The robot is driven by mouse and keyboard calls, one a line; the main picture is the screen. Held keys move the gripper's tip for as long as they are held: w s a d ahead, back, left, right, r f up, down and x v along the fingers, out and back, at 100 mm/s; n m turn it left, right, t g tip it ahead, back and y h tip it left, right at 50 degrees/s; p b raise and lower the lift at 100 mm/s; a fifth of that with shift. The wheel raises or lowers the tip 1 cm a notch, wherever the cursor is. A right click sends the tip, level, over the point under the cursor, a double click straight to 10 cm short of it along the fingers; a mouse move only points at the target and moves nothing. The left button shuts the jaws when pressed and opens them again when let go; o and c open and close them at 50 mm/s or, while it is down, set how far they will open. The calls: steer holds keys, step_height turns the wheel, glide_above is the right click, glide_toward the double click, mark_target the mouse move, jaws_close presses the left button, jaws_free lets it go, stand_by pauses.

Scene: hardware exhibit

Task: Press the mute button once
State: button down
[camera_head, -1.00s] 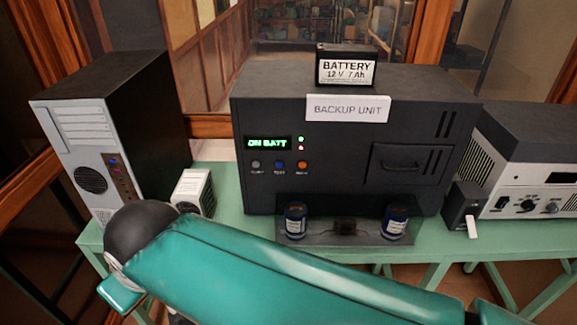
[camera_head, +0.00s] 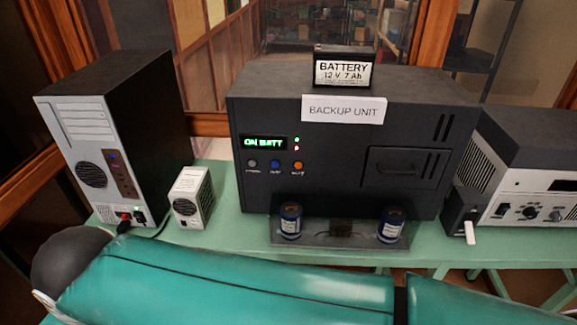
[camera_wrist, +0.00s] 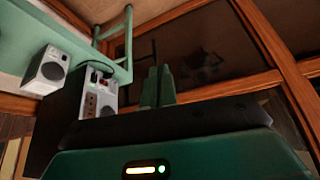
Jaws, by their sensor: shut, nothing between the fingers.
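The dark backup unit (camera_head: 345,145) stands on the green table with a lit "ON BATT" display (camera_head: 264,142). Below the display are a grey button (camera_head: 252,163), a blue button (camera_head: 275,164) and an orange button (camera_head: 298,166). The small label under the orange one appears to read "MUTE", though it is blurred. My gripper (camera_wrist: 158,72) shows in the wrist view with its green fingers shut and empty. It is out of sight in the head view, where my teal arm crosses the foreground. The buttons are not visible in the wrist view.
A computer tower (camera_head: 120,140) and a small white box (camera_head: 191,198) stand left of the unit. A battery (camera_head: 342,68) rests on top. A radio-like device (camera_head: 535,190) is at right.

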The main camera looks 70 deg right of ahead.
mark_target(298, 165)
steer(key=shift+a, duration=0.15)
steer(key=shift+f, duration=0.1)
steer(key=s+d+f+g+h, duration=0.2)
steer(key=d+f+g, duration=0.1)
steer(key=d, duration=0.4)
steer(key=s+d+f+m+g+h, duration=0.1)
steer(key=s+d+f+g+h, duration=0.15)
steer(key=d, duration=0.35)
steer(key=s+d+f+g+h, duration=0.2)
steer(key=s+d+f+g, duration=0.1)
steer(key=d, duration=0.4)
steer(key=s+d+n+g+h, duration=0.2)
steer(key=s+d+h, duration=0.3)
steer(key=d, duration=0.5)
steer(key=s+d+n+g+h, duration=0.3)
steer(key=s+d+g+h, duration=0.2)
steer(key=d, duration=0.6)
steer(key=shift+s+r, duration=0.2)
steer(key=shift+s, duration=0.2)
steer(key=shift+g, duration=0.25)
steer(key=shift+w+d, duration=0.35)
steer(key=shift+d, duration=1.05)
steer(key=shift+w+d, duration=0.3)
steer(key=shift+d, duration=1.1)
steer(key=shift+w+d, duration=0.35)
steer(key=shift+d, duration=1.05)
